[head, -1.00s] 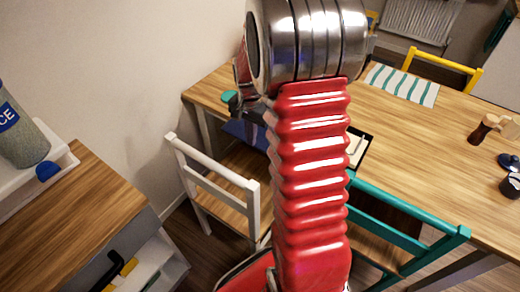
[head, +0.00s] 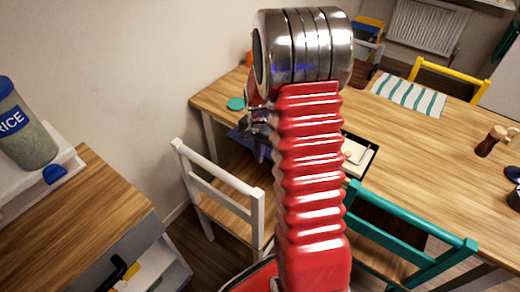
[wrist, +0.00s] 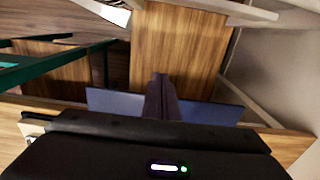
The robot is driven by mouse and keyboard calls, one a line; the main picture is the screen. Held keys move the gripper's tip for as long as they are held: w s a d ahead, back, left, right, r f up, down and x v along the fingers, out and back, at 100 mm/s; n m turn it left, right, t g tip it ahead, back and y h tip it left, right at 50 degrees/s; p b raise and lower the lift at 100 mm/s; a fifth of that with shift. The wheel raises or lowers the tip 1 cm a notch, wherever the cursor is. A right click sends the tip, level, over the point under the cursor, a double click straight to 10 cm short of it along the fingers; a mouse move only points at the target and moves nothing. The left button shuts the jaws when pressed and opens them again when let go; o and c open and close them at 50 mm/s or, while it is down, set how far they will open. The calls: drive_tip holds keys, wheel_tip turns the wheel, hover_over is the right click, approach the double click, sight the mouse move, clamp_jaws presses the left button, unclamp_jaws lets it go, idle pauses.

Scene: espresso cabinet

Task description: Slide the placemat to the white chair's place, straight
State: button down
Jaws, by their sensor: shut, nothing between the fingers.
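A dark blue placemat (wrist: 218,112) lies at the table edge facing the white chair (head: 218,194) and seems to stick out past that edge in the wrist view. In the head view only a bit of the blue placemat (head: 240,134) shows; my arm hides the rest. My gripper (wrist: 160,82) is shut and empty, its fingers pointing down over the middle of the placemat. Whether the fingertips touch it I cannot tell. In the head view my gripper (head: 260,148) is partly behind my red arm, above the table edge by the white chair.
A teal chair (head: 410,235) stands at the near side of the table (head: 430,160). A dark tray (head: 358,153) lies right of my arm. A striped mat (head: 408,96) lies before the yellow chair (head: 450,78). A teal round thing (head: 236,103) is at the table's left corner.

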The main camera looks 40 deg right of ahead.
drive_tip(key=w+d+f, duration=0.1)
drive_tip(key=d+f, duration=0.2)
drive_tip(key=f, duration=0.2)
drive_tip(key=shift+w+d+f, duration=0.15)
drive_tip(key=shift+d, duration=0.25)
